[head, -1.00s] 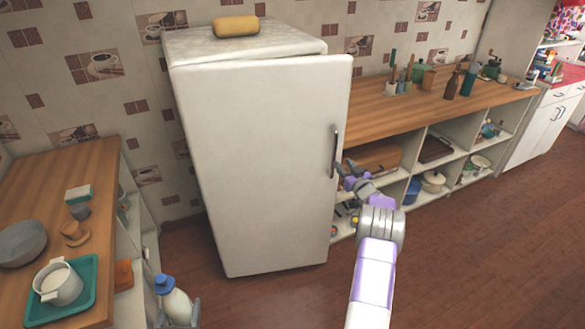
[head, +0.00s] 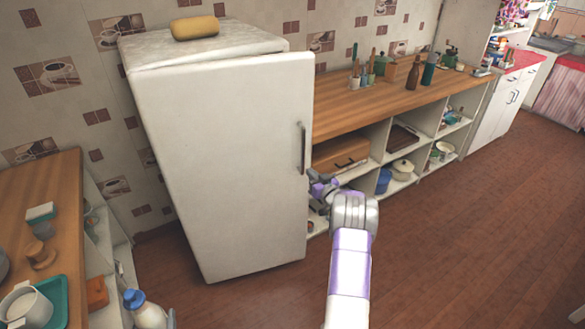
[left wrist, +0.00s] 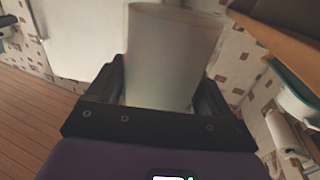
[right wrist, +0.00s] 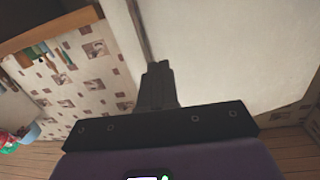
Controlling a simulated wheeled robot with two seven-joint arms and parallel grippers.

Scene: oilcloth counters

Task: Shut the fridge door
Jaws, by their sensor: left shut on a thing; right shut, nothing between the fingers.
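The white fridge (head: 215,165) stands against the tiled wall. Its door is ajar, and its handle edge stands out past the fridge body. The dark handle (head: 302,148) is on the door's right side. My right gripper (head: 318,183) is shut and empty, beside the door's free edge below the handle. In the right wrist view its closed fingers (right wrist: 157,75) are at the door edge; I cannot tell whether they touch it.
A wooden counter (head: 60,190) with a teal tray (head: 52,300) is at left. Another counter (head: 350,120) with open shelves runs right of the fridge. A yellow object (head: 195,27) lies on the fridge top.

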